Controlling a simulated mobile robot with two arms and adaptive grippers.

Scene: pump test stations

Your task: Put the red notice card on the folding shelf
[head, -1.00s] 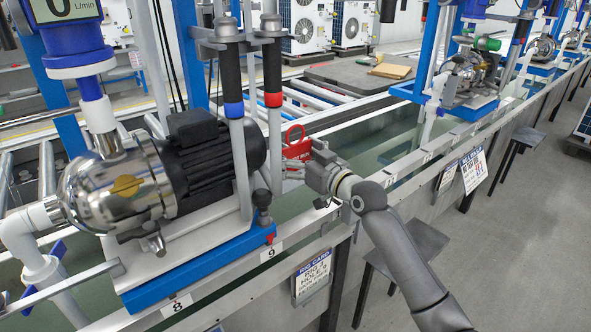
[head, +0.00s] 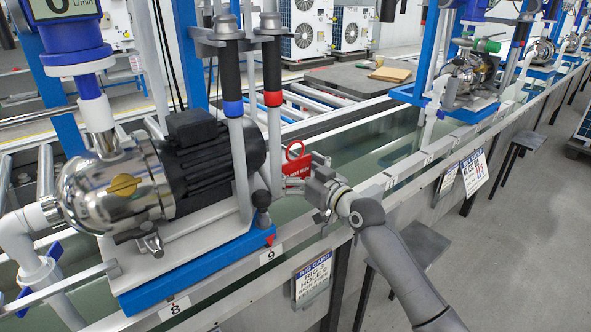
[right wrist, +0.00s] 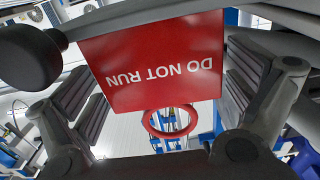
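The red notice card (head: 297,168) with a red ring on top is at my right gripper (head: 305,178), beside the red-banded pipe. In the right wrist view the card (right wrist: 155,65) reads "DO NOT RUN" upside down. It spans the gap between the finger pads of the right gripper (right wrist: 165,95), which are at its two side edges. The ring (right wrist: 169,122) appears empty. A dark grey panel on legs (head: 425,243), which looks like a folding shelf, sticks out from the trough's front and is bare. A similar one (head: 527,140) is farther along. My left gripper is out of view.
A pump (head: 120,190) on a blue-edged base (head: 190,270) stands left of the gripper, with a black knob (head: 262,198) close by. White rig cards (head: 313,275) hang on the trough's front. The floor (head: 500,260) at right is mostly clear.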

